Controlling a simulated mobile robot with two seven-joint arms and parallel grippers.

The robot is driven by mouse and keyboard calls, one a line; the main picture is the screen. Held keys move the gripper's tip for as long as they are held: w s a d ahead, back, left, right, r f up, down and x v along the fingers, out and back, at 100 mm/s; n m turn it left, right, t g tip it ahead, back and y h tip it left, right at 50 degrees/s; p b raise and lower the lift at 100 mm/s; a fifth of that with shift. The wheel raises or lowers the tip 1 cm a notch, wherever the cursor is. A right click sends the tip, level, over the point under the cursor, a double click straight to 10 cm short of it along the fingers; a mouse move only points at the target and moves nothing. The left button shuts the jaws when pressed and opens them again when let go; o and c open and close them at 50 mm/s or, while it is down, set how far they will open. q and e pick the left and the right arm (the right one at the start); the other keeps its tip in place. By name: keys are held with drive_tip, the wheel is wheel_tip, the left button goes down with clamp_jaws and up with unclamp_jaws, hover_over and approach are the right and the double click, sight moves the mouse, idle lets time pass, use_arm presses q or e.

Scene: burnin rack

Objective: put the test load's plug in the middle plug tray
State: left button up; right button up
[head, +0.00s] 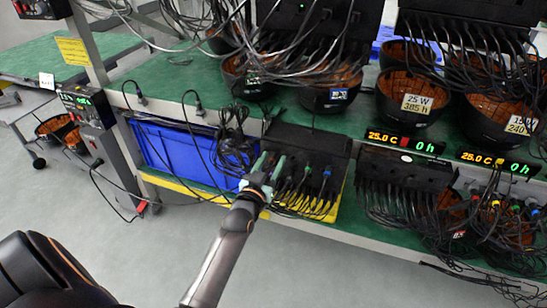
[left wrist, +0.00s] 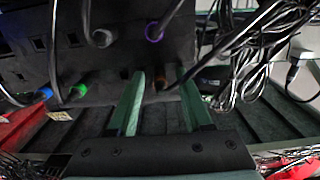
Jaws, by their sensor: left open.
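My left gripper (head: 270,163) is open, with its green fingers in front of a black socket box (head: 310,140) on the lower shelf. In the left wrist view, the open fingers (left wrist: 162,100) reach toward a plug with an orange-brown band (left wrist: 160,80), which appears between their tips; nothing shows as gripped. Plugs with a purple band (left wrist: 154,32), a green band (left wrist: 78,90) and a blue band (left wrist: 43,93) are also at the box. I cannot tell which plug is the test load's, or which tray is the middle one. My right gripper is not in view.
A blue bin (head: 175,152) stands left of the box, with coiled black cable (head: 232,148) between them. Loose cables hang over the shelf edge and around the box. Black bowls (head: 333,97) stand on the green shelf above. Displays (head: 405,142) are at the right. The floor in front is clear.

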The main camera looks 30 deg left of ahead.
use_arm(q)
drive_tip(key=shift+p, duration=0.3)
drive_tip(key=shift+c, duration=0.2)
clamp_jaws()
idle(0.4)
idle(0.4)
drive_tip(key=shift+s, duration=0.1)
idle(0.7)
drive_tip(key=shift+s+d+p, duration=0.2)
drive_tip(key=shift+s+p, duration=0.25)
drive_tip(key=shift+s, duration=0.25)
drive_tip(key=shift+p+v, duration=1.15)
drive_tip(key=shift+v, duration=1)
